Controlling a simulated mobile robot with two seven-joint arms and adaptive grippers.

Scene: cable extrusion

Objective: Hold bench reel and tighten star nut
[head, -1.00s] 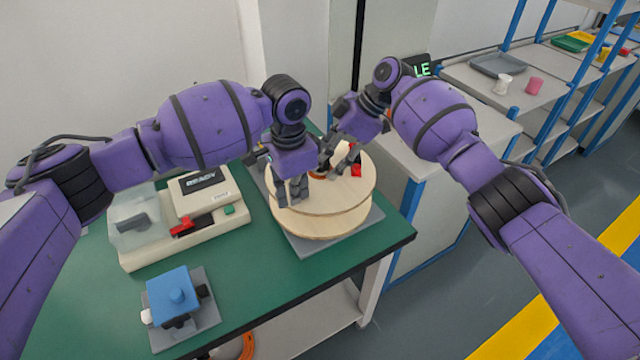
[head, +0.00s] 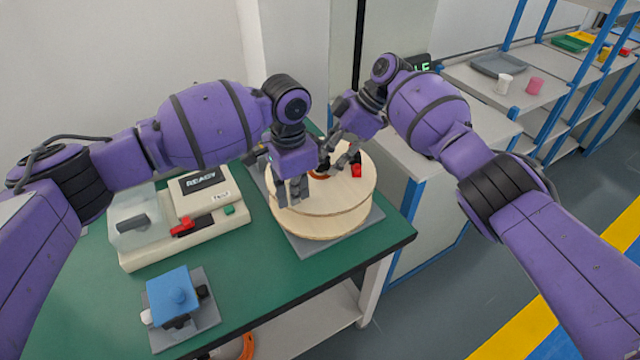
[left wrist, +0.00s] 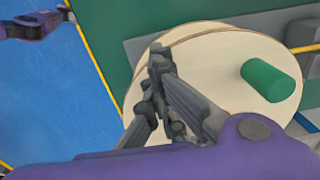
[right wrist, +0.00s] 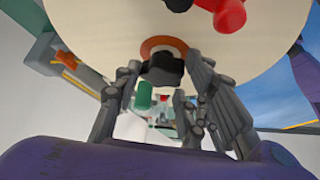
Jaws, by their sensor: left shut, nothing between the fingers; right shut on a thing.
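The bench reel (head: 352,207) is a pale wooden disc reel on a grey base plate on the green bench. My left gripper (head: 293,195) is shut and empty at the near left part of the reel's top face; the left wrist view shows its fingers (left wrist: 158,60) over the reel's rim. Whether they touch the wood is unclear. My right gripper (head: 335,160) is at the reel's hub. In the right wrist view its fingers (right wrist: 155,85) are shut on the dark star nut (right wrist: 163,70), below an orange ring (right wrist: 164,46). The fingers partly hide the nut.
A red knob (head: 356,171) stands on the reel, right of the hub. The left wrist view shows a green cylinder (left wrist: 271,80) on the reel. A beige machine (head: 185,228) and a blue-topped device (head: 174,293) stand left on the bench.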

